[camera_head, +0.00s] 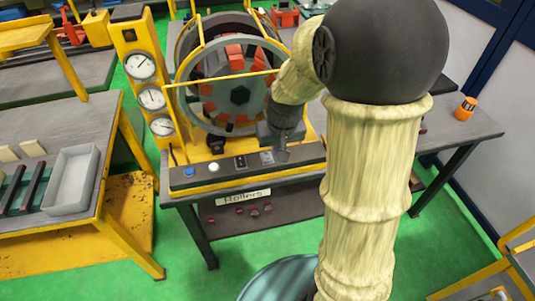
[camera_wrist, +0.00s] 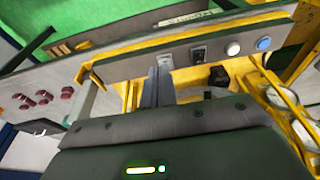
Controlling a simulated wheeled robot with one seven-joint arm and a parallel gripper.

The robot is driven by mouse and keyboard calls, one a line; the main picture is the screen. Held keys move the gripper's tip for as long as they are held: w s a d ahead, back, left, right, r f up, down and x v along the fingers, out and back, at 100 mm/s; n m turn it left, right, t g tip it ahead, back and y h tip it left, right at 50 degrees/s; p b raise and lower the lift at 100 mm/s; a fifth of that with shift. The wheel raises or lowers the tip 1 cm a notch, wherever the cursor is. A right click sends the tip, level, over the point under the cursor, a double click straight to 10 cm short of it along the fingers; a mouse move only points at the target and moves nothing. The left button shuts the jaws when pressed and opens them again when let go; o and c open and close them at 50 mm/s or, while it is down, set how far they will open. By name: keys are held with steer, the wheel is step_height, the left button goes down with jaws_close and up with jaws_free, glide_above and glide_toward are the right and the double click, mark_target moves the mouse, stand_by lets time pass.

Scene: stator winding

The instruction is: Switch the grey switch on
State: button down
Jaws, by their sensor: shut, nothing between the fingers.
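The grey switch (camera_head: 266,157) sits at the right end of the row of controls on the dark control panel (camera_head: 232,176). It also shows in the wrist view (camera_wrist: 165,60), close to my fingertips. My gripper (camera_head: 283,155) points down over the panel, just right of the switch in the head view. Its fingers are together and empty in the wrist view (camera_wrist: 155,76). I cannot tell whether the fingertips touch the switch, or which way the switch is set.
A black switch (camera_head: 240,162), a white button (camera_head: 214,167) and a blue button (camera_head: 189,172) line the same panel. The winding machine's large wheel (camera_head: 232,90) stands behind the panel. A gauge post (camera_head: 140,66) stands at its left. An orange object (camera_head: 465,108) stands on the right table.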

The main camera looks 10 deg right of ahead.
steer(key=w, duration=0.7)
steer(key=shift+w+r+p, duration=0.25)
steer(key=shift+w+p, duration=0.05)
steer(key=p, duration=0.2)
glide_above(269, 159)
steer(key=x, duration=0.3)
steer(key=s+x, duration=0.1)
steer(key=x, duration=0.2)
steer(key=s+x, duration=0.1)
steer(key=x, duration=0.2)
steer(key=shift+w+a+f, duration=0.1)
steer(key=shift+a+f, duration=0.05)
steer(key=shift+f, duration=0.35)
steer(key=f, duration=0.1)
steer(key=f+p, duration=0.1)
steer(key=f, duration=0.1)
steer(key=shift+s+f, duration=0.1)
steer(key=shift+s, duration=0.25)
steer(key=shift+f, duration=0.4)
